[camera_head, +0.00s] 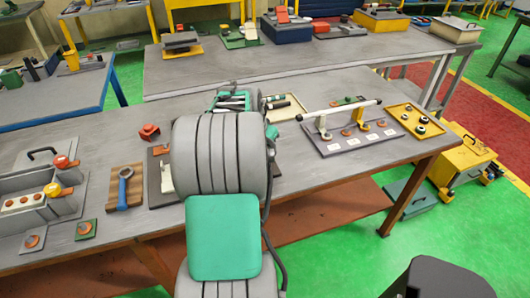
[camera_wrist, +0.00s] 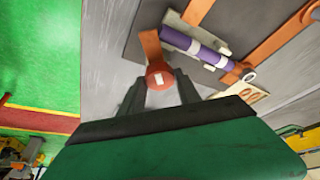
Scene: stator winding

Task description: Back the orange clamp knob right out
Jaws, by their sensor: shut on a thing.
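The orange clamp knob (camera_wrist: 159,76) shows in the wrist view as a red-orange round head with a small pale mark. It sits at the end of an orange bracket (camera_wrist: 150,44) at the edge of a dark plate (camera_wrist: 134,42). My gripper (camera_wrist: 160,84) is shut on the knob, with one dark finger on each side of it. A purple cylinder (camera_wrist: 196,45) with a pale block lies beside the bracket.
A blue ring-ended tool on a wooden board (camera_head: 113,189) lies left of my arm. A grey box (camera_head: 38,203) with orange-topped parts stands further left. To the right are a rack with a white bar (camera_head: 341,109) and a yellow tray (camera_head: 414,122). Bare tabletop (camera_head: 300,178) lies between.

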